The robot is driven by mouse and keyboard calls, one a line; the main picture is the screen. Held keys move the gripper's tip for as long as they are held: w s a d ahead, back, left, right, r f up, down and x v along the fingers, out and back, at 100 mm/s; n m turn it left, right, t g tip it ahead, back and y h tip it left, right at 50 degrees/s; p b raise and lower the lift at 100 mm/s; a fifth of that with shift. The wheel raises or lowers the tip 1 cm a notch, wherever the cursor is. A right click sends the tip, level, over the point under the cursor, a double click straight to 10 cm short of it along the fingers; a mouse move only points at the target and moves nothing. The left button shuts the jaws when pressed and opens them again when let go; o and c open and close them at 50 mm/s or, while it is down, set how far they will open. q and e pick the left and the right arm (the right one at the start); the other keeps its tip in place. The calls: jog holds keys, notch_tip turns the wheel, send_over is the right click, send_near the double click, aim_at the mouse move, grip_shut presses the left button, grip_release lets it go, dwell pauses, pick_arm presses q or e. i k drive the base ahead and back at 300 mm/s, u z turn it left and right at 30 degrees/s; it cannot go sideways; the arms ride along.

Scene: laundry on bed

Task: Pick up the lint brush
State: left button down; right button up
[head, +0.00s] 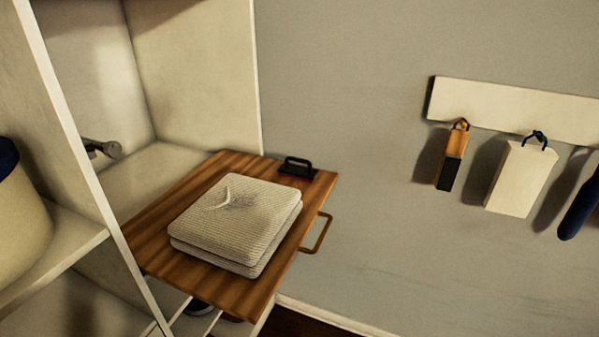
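A small black object with a raised loop handle and a thin reddish edge below (297,167) lies at the far end of a wooden board (185,232); it looks like a lint brush. A flat wood-and-black item (453,160) hangs by a loop from the wall rail and is also brush-like, so I cannot be fully sure which is the lint brush. Neither of my grippers is in the head view.
A folded knitted cream cloth (237,220) covers the middle of the board, close to the black object. The board has a brass handle (318,233) on its right edge. White shelving (75,195) stands left. A cream item (520,178) and a dark blue item (580,208) hang right.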

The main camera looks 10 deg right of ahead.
aim_at(308, 175)
jog(key=z, duration=1.45)
jog(key=i, duration=0.6)
jog(key=u, duration=0.45)
